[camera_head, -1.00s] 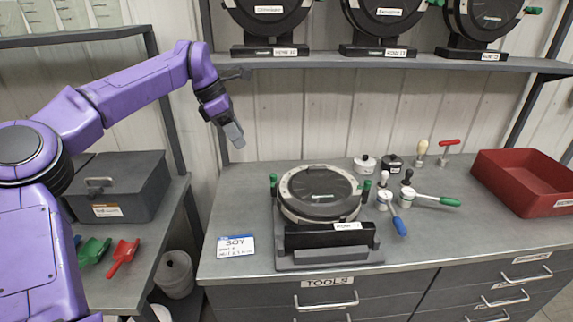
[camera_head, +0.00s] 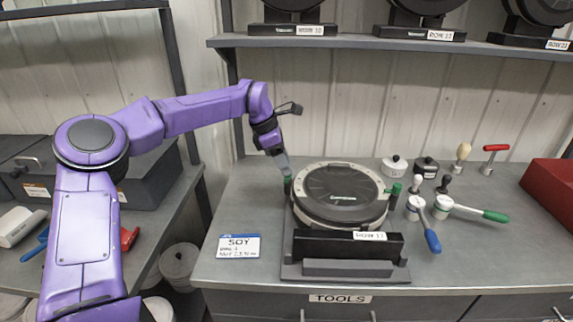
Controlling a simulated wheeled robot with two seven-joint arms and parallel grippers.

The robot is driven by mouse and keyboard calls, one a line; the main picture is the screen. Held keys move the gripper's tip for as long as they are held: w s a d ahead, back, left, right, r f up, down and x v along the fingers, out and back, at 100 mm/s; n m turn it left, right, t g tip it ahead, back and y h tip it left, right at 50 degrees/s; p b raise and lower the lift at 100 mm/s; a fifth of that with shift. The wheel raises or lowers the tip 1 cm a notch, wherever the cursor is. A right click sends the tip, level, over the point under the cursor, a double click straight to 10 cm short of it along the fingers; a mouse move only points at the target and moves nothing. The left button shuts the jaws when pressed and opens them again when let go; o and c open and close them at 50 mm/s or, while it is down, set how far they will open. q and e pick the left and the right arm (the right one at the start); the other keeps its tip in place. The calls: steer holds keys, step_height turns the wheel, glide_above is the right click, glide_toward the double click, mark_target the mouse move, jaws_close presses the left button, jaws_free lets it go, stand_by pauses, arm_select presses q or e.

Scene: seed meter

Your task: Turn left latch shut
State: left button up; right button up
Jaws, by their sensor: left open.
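The seed meter (camera_head: 342,194) is a round, dark disc with a pale rim on a black stand (camera_head: 345,247) on the workbench. The right latch (camera_head: 393,192) is a like green-tipped handle at the right edge. My left gripper (camera_head: 283,163) is open, pointing down just above the left latch. Its fingertips are close to the latch's top; I cannot tell whether they touch it. My right gripper is not in view.
A SOY card (camera_head: 238,246) lies left of the stand. Blue- and green-handled tools (camera_head: 428,230), small pots (camera_head: 395,166) and a red bin (camera_head: 550,198) are to the right. A shelf (camera_head: 375,43) with more meters runs above.

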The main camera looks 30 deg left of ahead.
arm_select(q)
steer(key=shift+x, duration=1)
jaws_close()
